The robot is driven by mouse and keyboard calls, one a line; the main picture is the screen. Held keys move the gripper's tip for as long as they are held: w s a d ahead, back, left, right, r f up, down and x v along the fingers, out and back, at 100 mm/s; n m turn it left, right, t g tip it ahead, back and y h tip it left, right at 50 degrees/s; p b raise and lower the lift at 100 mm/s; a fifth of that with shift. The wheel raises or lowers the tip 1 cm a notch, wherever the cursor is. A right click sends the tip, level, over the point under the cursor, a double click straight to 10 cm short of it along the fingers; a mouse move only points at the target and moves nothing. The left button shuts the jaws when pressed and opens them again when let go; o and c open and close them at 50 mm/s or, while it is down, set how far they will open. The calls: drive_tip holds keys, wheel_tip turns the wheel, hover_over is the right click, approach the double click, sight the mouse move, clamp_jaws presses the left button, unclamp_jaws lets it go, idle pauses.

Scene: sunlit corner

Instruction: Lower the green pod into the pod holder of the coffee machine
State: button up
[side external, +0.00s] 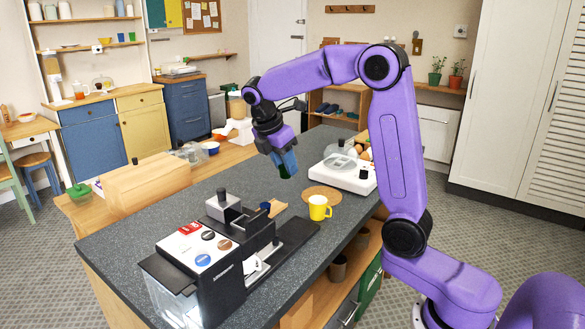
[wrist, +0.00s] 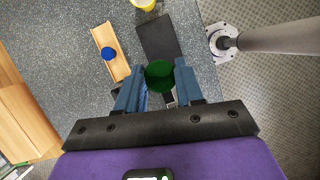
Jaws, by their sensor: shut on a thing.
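My gripper (side external: 287,168) is above the dark grey counter, behind the coffee machine and well clear of it. Its blue fingers (wrist: 158,84) are shut on the green pod (wrist: 159,75), whose round dark green face shows between them. In the side view only a dark green bit of the pod shows at the fingertips. The coffee machine (side external: 212,272) stands at the counter's front, black with a white top and coloured discs. A silver block with a black knob (side external: 223,207) stands up on it. I cannot make out the inside of the pod holder.
A blue pod (wrist: 108,53) sits on a wooden tray (wrist: 103,35). A black flat tray (side external: 297,236) extends right of the machine, near a yellow mug (side external: 319,208). A white scale-like appliance (side external: 345,178) stands farther back. The counter's left part (side external: 150,215) is clear.

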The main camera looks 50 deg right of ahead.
drive_tip(key=a+r, duration=0.4)
drive_tip(key=a, duration=1.3)
drive_tip(key=shift+s, duration=0.4)
drive_tip(key=shift+d, duration=0.15)
drive_tip(key=shift+d, duration=0.3)
drive_tip(key=shift+f, duration=0.1)
drive_tip(key=shift+f, duration=1.7)
drive_tip(key=shift+f, duration=1.45)
idle(0.5)
